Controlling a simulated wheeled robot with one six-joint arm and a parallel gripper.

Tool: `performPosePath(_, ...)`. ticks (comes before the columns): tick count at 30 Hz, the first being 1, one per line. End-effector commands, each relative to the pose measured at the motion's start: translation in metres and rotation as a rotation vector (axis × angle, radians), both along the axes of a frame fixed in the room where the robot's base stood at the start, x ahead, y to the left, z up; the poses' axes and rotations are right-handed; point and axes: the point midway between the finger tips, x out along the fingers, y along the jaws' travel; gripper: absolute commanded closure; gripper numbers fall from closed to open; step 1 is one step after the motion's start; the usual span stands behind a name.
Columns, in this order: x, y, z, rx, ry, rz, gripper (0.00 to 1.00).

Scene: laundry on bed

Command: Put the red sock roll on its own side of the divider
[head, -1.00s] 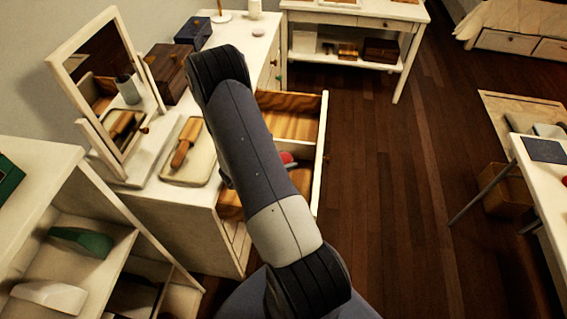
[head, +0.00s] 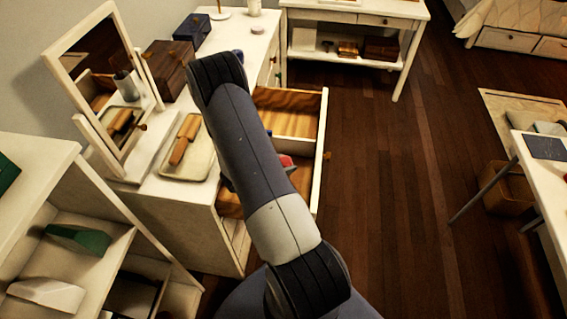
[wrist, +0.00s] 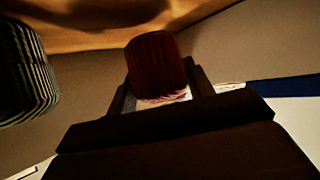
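The red sock roll (wrist: 157,62) sits between the two fingers of my gripper (wrist: 160,88) in the wrist view, with a finger close against each side. My gripper looks shut on it. In the head view a small bit of the red roll (head: 286,161) shows beside my arm, over the near part of the open drawer (head: 321,150); my arm hides most of the gripper. The drawer's divider (head: 292,137) runs across it, beyond the red roll. A dark striped roll (wrist: 24,70) lies at the left in the wrist view. I cannot tell whether the red roll touches the drawer floor.
The dresser top holds a mirror (head: 98,85), a tray with a brush (head: 186,150) and a wooden box (head: 167,70). An open shelf (head: 95,215) stands at the near left. The floor right of the drawer is clear.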

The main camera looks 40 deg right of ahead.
Motion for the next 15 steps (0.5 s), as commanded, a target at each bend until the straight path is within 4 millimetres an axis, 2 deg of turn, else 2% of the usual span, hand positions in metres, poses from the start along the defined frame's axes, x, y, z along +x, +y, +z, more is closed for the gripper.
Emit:
performPosePath(1,0.0000,0.0000,0.0006,0.000,0.000,0.000,0.48)
performPosePath(8,0.0000,0.0000,0.0007,0.000,0.000,0.000,0.29)
performPosePath(15,0.0001,0.0000,0.0014,0.000,0.000,0.000,0.29)
